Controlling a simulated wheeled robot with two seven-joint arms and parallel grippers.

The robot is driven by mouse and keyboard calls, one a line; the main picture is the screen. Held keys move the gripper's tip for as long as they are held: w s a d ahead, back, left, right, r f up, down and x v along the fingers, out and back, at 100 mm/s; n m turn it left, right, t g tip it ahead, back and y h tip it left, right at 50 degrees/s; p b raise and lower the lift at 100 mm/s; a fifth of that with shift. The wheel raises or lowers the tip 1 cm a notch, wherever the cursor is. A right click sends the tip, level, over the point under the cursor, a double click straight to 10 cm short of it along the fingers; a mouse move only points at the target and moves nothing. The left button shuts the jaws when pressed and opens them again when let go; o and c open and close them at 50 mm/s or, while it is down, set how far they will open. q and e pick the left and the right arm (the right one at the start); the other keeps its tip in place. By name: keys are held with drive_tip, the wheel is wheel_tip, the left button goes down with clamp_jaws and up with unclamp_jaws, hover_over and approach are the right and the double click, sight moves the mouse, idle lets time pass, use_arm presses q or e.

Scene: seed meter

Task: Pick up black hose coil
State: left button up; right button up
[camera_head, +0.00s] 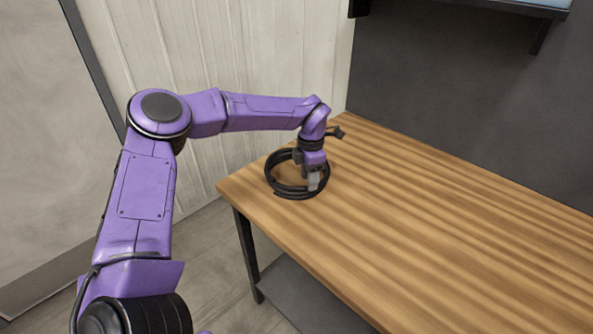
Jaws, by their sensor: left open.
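A black hose coil (284,188) lies flat on the left end of the wooden table (430,215), close to its edge. My left gripper (314,184) points down over the right side of the coil, with its fingertips at the level of the hose. The gripper is open. It hides part of the coil's far and right side, and I cannot tell whether the fingers touch the hose. My right gripper is not in view.
The rest of the table top is bare. A pale panelled wall (270,60) and a dark grey wall (440,85) stand behind it. A shelf (500,8) is at the top right. A lower shelf (310,300) shows under the table.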

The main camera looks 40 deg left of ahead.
sight(310, 195)
use_arm(q)
drive_tip(key=f, duration=0.2)
drive_tip(key=f+p, duration=0.1)
drive_tip(key=f, duration=0.1)
drive_tip(key=shift+w+d+f, duration=0.15)
drive_tip(key=shift+w, duration=0.05)
drive_tip(key=shift+s, duration=0.1)
clamp_jaws()
drive_tip(key=shift+r, duration=0.6)
drive_tip(key=s+d+r+b, duration=0.5)
drive_tip(key=s+d+r, duration=0.2)
drive_tip(key=d+r, duration=0.5)
